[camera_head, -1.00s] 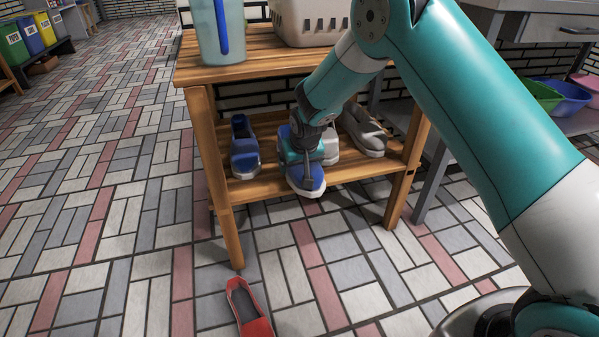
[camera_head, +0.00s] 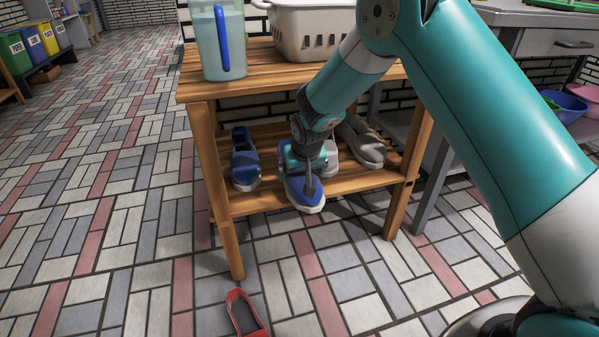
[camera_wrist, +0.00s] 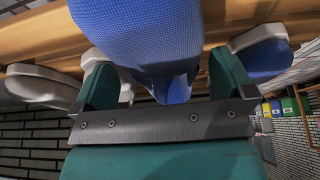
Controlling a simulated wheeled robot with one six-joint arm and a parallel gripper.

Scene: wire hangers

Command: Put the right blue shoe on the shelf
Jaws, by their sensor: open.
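The right blue shoe (camera_head: 303,193) has a white sole and lies on the lower wooden shelf (camera_head: 265,203), its toe reaching out past the front edge. My gripper (camera_head: 306,172) is at this shoe, with its fingers open. In the wrist view the blue shoe (camera_wrist: 150,35) shows between the two open fingers of my gripper (camera_wrist: 164,85). I cannot tell whether either finger touches it. The other blue shoe (camera_head: 244,160) stands to the left on the same shelf. My gripper hides the rear of the right shoe.
Grey shoes (camera_head: 361,142) stand right of the blue one, close to my gripper. The table top above the shelf holds a pitcher (camera_head: 217,45) and a pale basket (camera_head: 310,30). A red shoe (camera_head: 244,315) lies on the floor in front. The floor at left is clear.

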